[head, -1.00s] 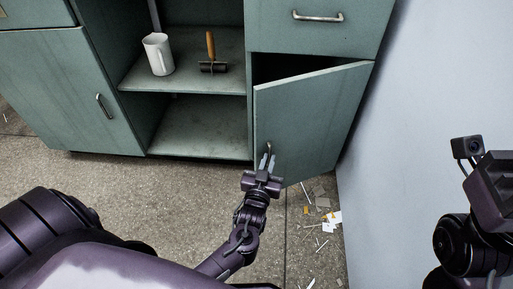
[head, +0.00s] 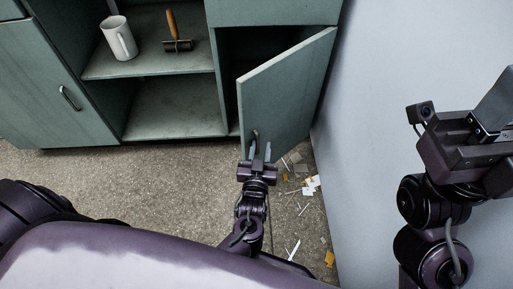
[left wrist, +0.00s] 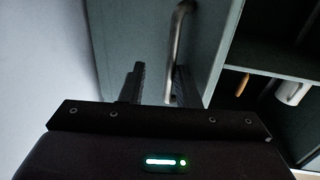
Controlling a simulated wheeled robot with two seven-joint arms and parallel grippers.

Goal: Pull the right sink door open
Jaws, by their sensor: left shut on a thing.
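The right sink door (head: 285,98) is a green cabinet door, hinged on its right side and standing partly open, with a dark gap behind its top and left edge. Its metal handle (head: 254,138) is near the lower left edge. My left gripper (head: 259,154) is at this handle and shut on it. In the left wrist view the handle (left wrist: 178,35) runs down to the fingers (left wrist: 155,88), and part of it is hidden there. My right gripper (head: 495,115) is at the right, away from the door; its finger opening is not clear.
A pale wall (head: 390,60) stands close at the right. Paper scraps (head: 311,185) litter the floor.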

